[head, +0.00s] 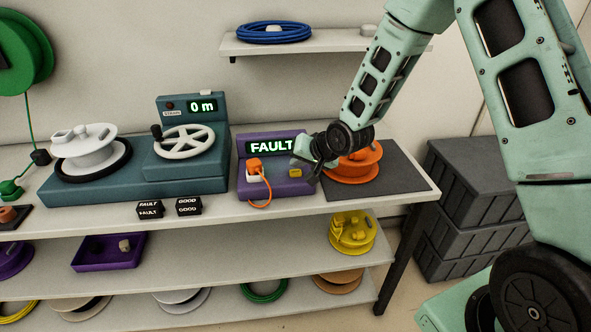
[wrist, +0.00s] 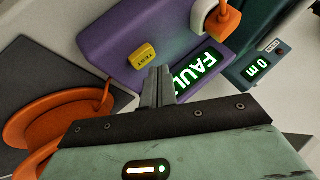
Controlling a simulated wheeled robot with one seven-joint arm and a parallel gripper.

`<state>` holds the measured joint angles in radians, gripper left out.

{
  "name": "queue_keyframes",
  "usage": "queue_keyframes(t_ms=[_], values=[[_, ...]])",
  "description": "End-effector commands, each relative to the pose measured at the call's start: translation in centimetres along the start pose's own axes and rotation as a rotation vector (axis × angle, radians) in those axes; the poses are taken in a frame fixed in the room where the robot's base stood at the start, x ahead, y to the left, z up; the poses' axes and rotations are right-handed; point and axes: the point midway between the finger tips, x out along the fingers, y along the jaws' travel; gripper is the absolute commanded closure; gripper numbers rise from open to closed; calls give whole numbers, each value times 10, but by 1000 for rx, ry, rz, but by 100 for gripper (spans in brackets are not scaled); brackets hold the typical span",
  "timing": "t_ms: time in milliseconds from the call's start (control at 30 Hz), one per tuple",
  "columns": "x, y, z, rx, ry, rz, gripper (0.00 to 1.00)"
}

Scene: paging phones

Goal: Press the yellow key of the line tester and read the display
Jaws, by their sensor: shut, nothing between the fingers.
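The purple line tester (head: 272,190) stands on the bench top, and its lit display (head: 271,146) reads FAULT in green. Its yellow key (head: 295,173), marked TEST in the wrist view (wrist: 143,55), is on the right of its front. An orange plug (head: 254,165) with an orange cord sits in a white socket on the tester's left. My gripper (wrist: 158,70) is shut and empty, with its fingertips close to the yellow key; I cannot tell whether they touch it. In the head view my gripper (head: 312,172) covers the tester's right edge.
An orange spool (head: 352,166) lies on a dark mat (head: 397,181) right of the tester. A teal winding machine (head: 187,180) reading 0 m stands to the left. FAULT (head: 150,209) and GOOD (head: 187,206) blocks lie at the front edge. A shelf (head: 325,44) hangs above.

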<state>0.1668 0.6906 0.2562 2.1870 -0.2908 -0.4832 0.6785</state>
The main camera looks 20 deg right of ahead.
Motion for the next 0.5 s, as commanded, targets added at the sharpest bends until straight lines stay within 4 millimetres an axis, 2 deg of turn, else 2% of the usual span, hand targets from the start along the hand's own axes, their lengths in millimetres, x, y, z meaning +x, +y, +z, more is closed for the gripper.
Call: queue_keyframes(t_ms=[267, 500], values=[[-1, -1, -1, 0, 0, 0, 100], [-15, -11, -11, 0, 1, -1, 100]])
